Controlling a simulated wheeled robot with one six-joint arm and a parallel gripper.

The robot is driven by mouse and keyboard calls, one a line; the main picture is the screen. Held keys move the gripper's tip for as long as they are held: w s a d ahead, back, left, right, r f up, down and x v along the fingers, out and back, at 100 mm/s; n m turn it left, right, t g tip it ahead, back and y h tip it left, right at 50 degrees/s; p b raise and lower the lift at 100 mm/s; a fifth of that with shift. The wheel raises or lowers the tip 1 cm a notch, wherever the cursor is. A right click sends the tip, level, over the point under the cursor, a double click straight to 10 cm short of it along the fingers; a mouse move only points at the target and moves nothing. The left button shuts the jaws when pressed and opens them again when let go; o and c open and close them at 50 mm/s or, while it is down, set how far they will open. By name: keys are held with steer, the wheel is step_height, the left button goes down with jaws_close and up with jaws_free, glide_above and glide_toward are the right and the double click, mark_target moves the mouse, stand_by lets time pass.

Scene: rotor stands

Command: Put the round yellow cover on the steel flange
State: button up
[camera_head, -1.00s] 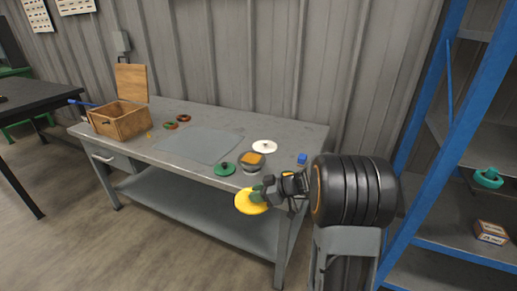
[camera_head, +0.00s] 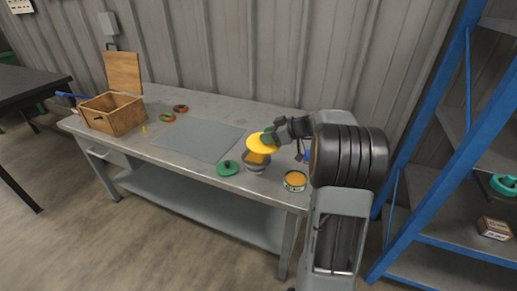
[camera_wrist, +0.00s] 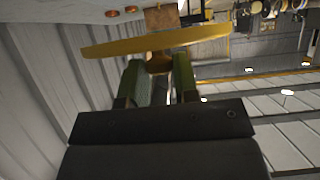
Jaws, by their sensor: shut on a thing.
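The round yellow cover (camera_head: 261,145) is held in my gripper (camera_head: 270,137) over the right part of the grey bench. In the wrist view the cover (camera_wrist: 155,42) shows nearly edge-on, with the green fingers (camera_wrist: 158,68) shut on the knob at its middle. The grey round piece that looks like the steel flange (camera_head: 255,167) stands on the bench just below the cover, which partly hides it. An orange patch (camera_head: 258,158) shows at its top; I cannot tell whether it lies on or in it. The gap between cover and flange is hard to judge.
A green knobbed disc (camera_head: 228,168) lies left of the flange, and an orange-topped tin (camera_head: 295,181) stands right of it. A grey mat (camera_head: 197,140), two rings (camera_head: 172,113) and an open wooden box (camera_head: 113,115) are further left. A blue rack (camera_head: 425,150) stands at right.

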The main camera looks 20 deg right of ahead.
glide_above(260, 158)
step_height(260, 158, down, 5)
steer(key=shift+f, duration=0.1)
steer(key=f, duration=0.3)
steer(key=shift+w+f, duration=0.2)
steer(key=shift+f, duration=0.15)
steer(key=o, duration=0.9)
steer(key=shift+o, duration=0.2)
